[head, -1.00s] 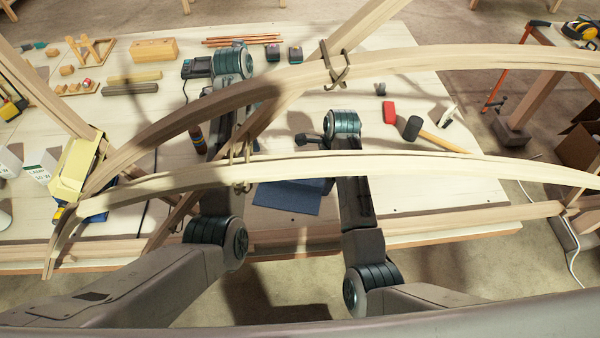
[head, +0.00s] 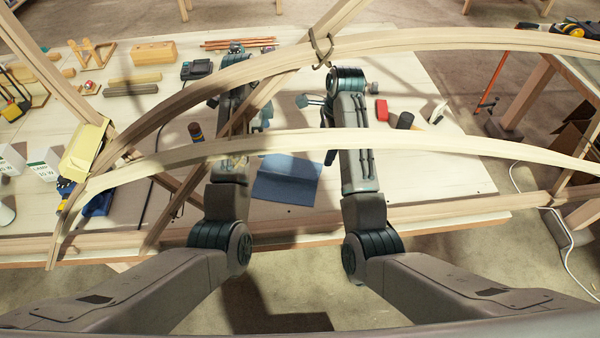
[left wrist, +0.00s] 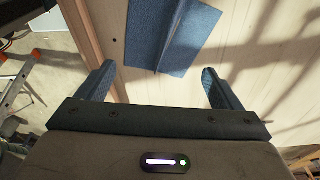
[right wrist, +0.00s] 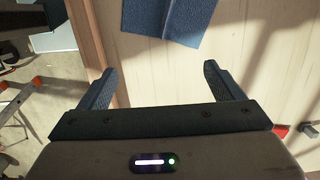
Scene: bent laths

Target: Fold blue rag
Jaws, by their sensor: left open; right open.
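My left gripper (left wrist: 160,69) is open and empty, apart from the rag. In the right wrist view part of the rag (right wrist: 170,20) shows at the top edge, beyond my open, empty right gripper (right wrist: 161,69). In the head view laths and my own arms partly hide both grippers.
Two bent laths (head: 420,146) cross over the bench in front of my arms, with a clamp (head: 322,48) on the upper one. A red block (head: 381,109) and a dark mallet head (head: 404,121) lie to the right.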

